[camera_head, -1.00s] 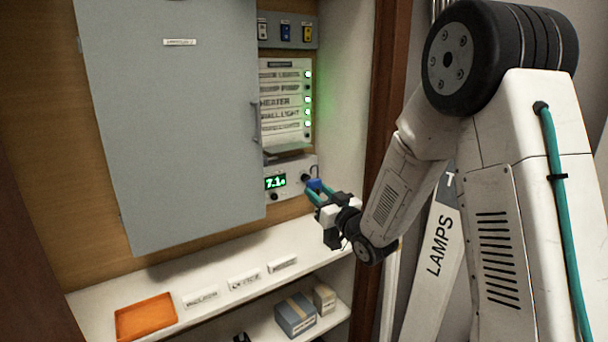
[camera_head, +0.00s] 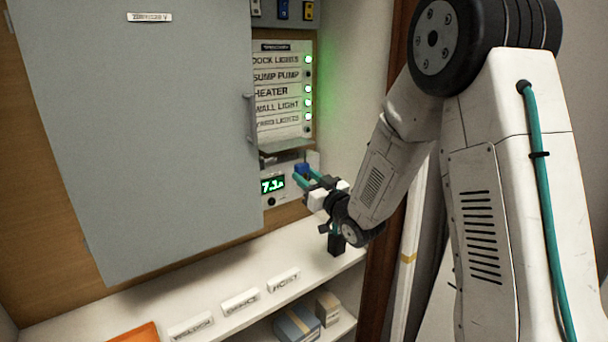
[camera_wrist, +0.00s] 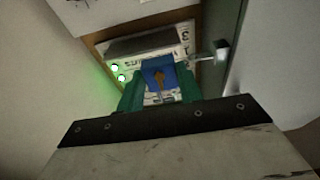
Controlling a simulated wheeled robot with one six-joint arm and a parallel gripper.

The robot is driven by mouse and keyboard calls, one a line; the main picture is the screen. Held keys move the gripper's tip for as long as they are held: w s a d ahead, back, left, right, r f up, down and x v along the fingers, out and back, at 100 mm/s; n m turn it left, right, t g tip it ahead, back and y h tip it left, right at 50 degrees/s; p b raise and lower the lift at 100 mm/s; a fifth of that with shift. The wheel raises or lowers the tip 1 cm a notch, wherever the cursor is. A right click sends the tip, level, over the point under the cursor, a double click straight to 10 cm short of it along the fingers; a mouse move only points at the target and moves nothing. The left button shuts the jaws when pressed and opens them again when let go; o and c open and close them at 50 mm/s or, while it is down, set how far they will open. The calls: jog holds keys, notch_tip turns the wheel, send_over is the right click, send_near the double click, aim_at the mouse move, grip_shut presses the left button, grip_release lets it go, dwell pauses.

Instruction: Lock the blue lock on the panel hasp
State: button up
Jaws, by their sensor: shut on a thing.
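The blue lock (camera_head: 302,169) is between the teal fingertips of my gripper (camera_head: 306,177), in front of the meter box under the label panel. In the wrist view the blue lock (camera_wrist: 159,74) shows an orange arrow on its face, and the green fingers of my gripper (camera_wrist: 160,92) are shut on its two sides. The panel (camera_head: 283,92) has labelled rows and green lamps, beside the grey door (camera_head: 150,140). I cannot make out the hasp or whether the lock's shackle passes through it.
The grey door's handle (camera_head: 251,118) stands out just left of the panel. More locks (camera_head: 283,9) hang at the top. A white shelf (camera_head: 225,283) with name labels and an orange tray (camera_head: 137,334) lies below. The cabinet's side wall is close on the right.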

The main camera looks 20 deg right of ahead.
dwell(0.3)
jog(key=w+a, duration=0.4)
jog(key=shift+w+a, duration=0.3)
jog(key=shift+a, duration=0.1)
dwell(1.0)
jog(key=shift+a, duration=0.25)
dwell(1.0)
jog(key=shift+s+a, duration=0.2)
jog(key=shift+a, duration=0.2)
jog(key=shift+f, duration=1)
dwell(0.8)
